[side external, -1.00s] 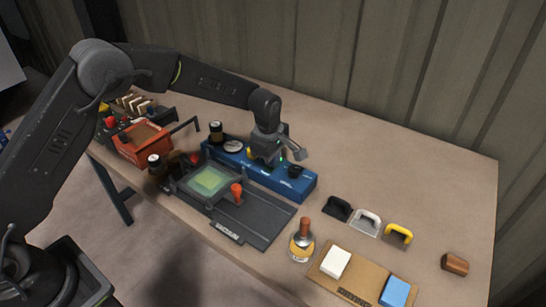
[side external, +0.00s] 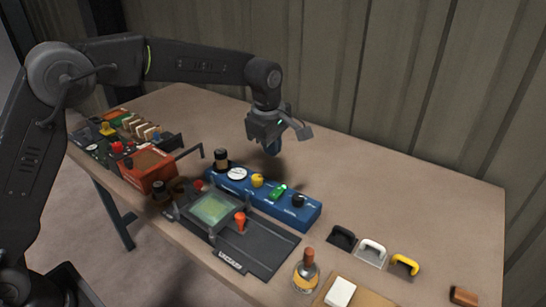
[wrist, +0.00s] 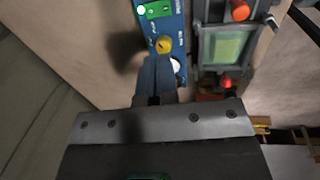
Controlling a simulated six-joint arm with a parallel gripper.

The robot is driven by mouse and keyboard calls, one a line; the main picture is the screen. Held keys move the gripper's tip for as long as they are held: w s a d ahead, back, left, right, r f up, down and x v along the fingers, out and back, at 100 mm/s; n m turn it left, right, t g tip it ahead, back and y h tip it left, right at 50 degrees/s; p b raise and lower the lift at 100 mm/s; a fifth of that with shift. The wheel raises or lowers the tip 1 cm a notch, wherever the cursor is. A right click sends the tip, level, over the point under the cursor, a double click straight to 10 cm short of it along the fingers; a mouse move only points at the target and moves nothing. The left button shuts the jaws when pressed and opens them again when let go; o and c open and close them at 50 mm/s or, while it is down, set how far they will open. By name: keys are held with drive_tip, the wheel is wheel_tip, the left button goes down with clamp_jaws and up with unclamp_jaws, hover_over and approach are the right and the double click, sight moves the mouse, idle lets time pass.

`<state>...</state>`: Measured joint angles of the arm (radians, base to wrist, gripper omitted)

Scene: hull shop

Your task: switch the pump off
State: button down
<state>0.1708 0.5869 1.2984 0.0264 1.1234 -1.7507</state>
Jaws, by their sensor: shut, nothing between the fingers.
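The blue control box (side external: 262,197) lies on the table, its labels too small to read. On its top are a round white gauge (side external: 237,173), a yellow knob (side external: 257,181), a green switch (side external: 277,193) with a bright spot at one end, and a black knob (side external: 298,201). Which of these works the pump I cannot tell. My gripper (side external: 273,149) is shut and empty, held above and behind the box, touching nothing. In the wrist view its blue fingers (wrist: 155,75) point toward the yellow knob (wrist: 164,44), with the green switch (wrist: 158,9) at the top edge.
A dark fixture with a pale green plate (side external: 212,209) and an orange-red handle (side external: 240,221) stands in front of the box. A black cylinder (side external: 221,158) stands at its left end. Black, white and yellow handles (side external: 405,264) lie to the right. The table behind is clear.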

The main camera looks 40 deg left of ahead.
sight(279, 189)
drive_tip(key=shift+r, duration=0.15)
drive_tip(key=shift+w+r, duration=0.1)
drive_tip(key=shift+w, duration=0.6)
drive_tip(key=f, duration=0.4)
drive_tip(key=w+f, duration=0.1)
drive_tip(key=f, duration=0.4)
drive_tip(key=w+f, duration=0.1)
drive_tip(key=f, duration=0.4)
drive_tip(key=shift+w+f, duration=0.1)
drive_tip(key=shift+f, duration=0.15)
drive_tip(key=shift+s, duration=0.2)
